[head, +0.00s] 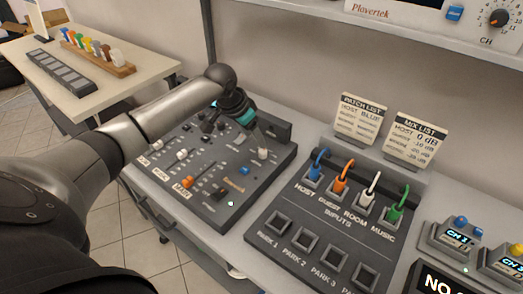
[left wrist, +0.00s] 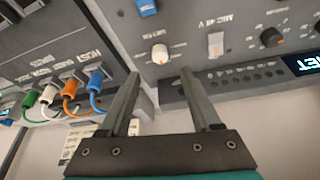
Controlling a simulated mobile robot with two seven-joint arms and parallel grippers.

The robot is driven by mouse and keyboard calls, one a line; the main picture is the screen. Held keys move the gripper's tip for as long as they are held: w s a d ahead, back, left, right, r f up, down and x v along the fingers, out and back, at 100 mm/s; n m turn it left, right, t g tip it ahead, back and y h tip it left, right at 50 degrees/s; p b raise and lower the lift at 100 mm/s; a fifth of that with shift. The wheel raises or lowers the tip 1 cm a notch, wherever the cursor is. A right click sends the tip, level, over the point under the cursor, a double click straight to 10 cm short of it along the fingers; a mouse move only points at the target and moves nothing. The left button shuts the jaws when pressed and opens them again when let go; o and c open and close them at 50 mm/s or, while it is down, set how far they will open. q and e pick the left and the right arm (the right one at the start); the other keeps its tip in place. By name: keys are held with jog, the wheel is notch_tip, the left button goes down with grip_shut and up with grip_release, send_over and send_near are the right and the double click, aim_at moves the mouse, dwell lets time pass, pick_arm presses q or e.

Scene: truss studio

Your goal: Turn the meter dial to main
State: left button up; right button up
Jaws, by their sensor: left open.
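A pale round dial (head: 263,153), which I take to be the meter dial, stands at the back right of the dark mixing desk (head: 221,208). In the left wrist view the dial (left wrist: 160,53) sits just beyond my fingertips, between their lines. Its label is too small to read, and I cannot tell where it points. My left gripper (left wrist: 160,74) is open with nothing between its fingers. My right gripper is in neither view.
A patch panel (head: 255,229) with coloured plugs stands right of the desk. A blue button (head: 244,170) is close to the dial. In the left wrist view a white switch (left wrist: 215,44) and an orange-marked knob (left wrist: 271,37) are nearby. Two cards (head: 360,118) stand behind the panel.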

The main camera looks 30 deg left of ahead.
aim_at(263, 151)
pick_arm(q)
jog(key=b+x, duration=0.1)
jog(key=x, duration=0.5)
jog(key=shift+b+x, duration=0.35)
jog(key=shift+x, duration=0.45)
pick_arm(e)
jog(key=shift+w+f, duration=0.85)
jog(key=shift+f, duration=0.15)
pick_arm(q)
grip_shut()
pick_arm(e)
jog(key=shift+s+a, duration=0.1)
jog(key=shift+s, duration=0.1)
